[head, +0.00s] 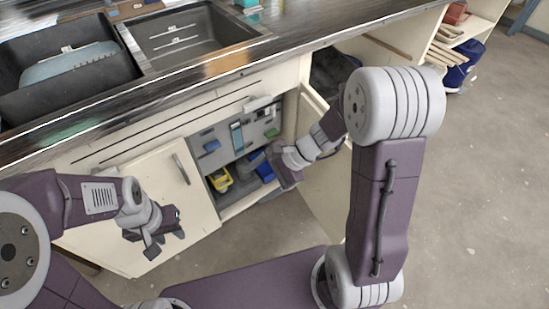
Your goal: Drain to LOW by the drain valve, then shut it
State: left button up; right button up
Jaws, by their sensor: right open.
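Under the counter, an open cabinet (233,198) shows a grey panel with a narrow upright strip (237,137), which looks like a level gauge; its marks are too small to read. My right gripper (277,170) is open at the cabinet's right side, in front of the lower right of the panel. My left gripper (165,242) is open and empty before the closed left door.
A yellow container (220,180) and a blue one (265,172) sit low in the cabinet. The cream left door (150,210) is shut; the right door (318,185) stands open. Sink basins (190,35) are above. Floor (480,200) at right is clear.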

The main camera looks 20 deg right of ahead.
jog(key=w+f+m+t+y+b, duration=0.2)
jog(key=w+f+m+t+b, duration=0.25)
jog(key=w+f+b, duration=0.45)
jog(key=m+t+h+b, duration=0.4)
jog(key=m+t+b, duration=0.7)
jog(key=m+b, duration=0.45)
send_near(274, 135)
jog(key=w+n+b, duration=0.1)
jog(key=n+b, duration=0.1)
jog(key=b+x, duration=0.1)
jog(key=x, duration=0.1)
jog(key=b+x, duration=0.2)
jog(key=x, duration=0.1)
jog(key=b+x, duration=0.1)
jog(key=x, duration=0.1)
jog(key=shift+w+a, duration=0.25)
jog(key=shift+a, duration=0.15)
jog(key=shift+w+a+r, duration=0.1)
jog(key=shift+w, duration=0.25)
pick_arm(q)
notch_tip(274, 135, down, 35)
jog(key=shift+s+d, duration=0.2)
jog(key=shift+d, duration=0.15)
pick_arm(e)
jog(key=c, duration=1.4)
